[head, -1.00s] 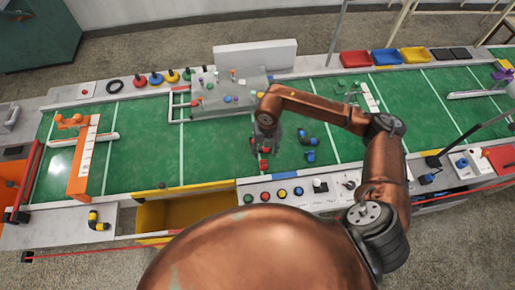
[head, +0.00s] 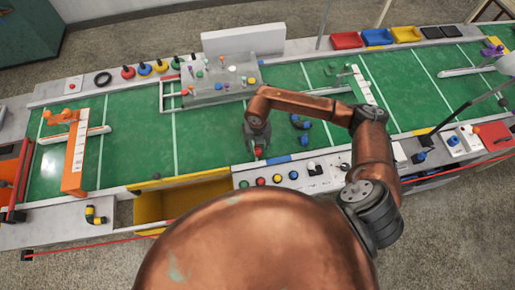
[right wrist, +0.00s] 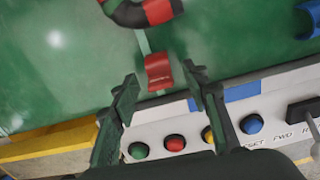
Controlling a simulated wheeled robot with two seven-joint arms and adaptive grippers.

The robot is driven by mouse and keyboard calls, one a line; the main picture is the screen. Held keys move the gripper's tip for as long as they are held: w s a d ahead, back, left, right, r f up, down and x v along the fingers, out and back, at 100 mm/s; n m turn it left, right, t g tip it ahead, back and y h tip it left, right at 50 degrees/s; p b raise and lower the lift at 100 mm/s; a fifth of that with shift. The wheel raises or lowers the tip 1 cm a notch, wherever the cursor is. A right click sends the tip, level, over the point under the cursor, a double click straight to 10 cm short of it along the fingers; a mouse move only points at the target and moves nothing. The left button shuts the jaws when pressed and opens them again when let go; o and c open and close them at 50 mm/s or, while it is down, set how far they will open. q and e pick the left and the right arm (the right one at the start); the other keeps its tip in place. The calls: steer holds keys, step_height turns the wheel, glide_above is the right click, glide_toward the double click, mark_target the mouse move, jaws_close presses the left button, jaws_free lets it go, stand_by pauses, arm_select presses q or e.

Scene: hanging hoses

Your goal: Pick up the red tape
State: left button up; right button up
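The red tape (right wrist: 158,72) is a small red curved piece on the green board, near its front edge, in the right wrist view. In the head view the red tape (head: 258,151) shows at the tip of my right gripper (head: 257,142). In the right wrist view my right gripper (right wrist: 160,76) is open, with one dark finger on each side of the tape and a gap to each. Whether the fingertips are down at its height I cannot tell. My left gripper is not in view.
A black hose piece with red bands (right wrist: 145,10) lies just beyond the tape. A blue piece (right wrist: 308,18) lies to the right. A panel with coloured buttons (head: 277,178) borders the board's front. A yellow-edged open bin (head: 180,200) is at front left.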

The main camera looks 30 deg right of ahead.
steer(key=c, duration=0.8)
steer(key=shift+r, duration=0.15)
steer(key=shift+r, duration=0.6)
steer(key=s+a+r, duration=0.4)
steer(key=s+r, duration=0.7)
steer(key=s, duration=0.2)
steer(key=shift+s+r, duration=0.2)
steer(key=shift+r, duration=0.1)
steer(key=shift+a, duration=0.1)
steer(key=shift+o, duration=0.8)
jaws_close()
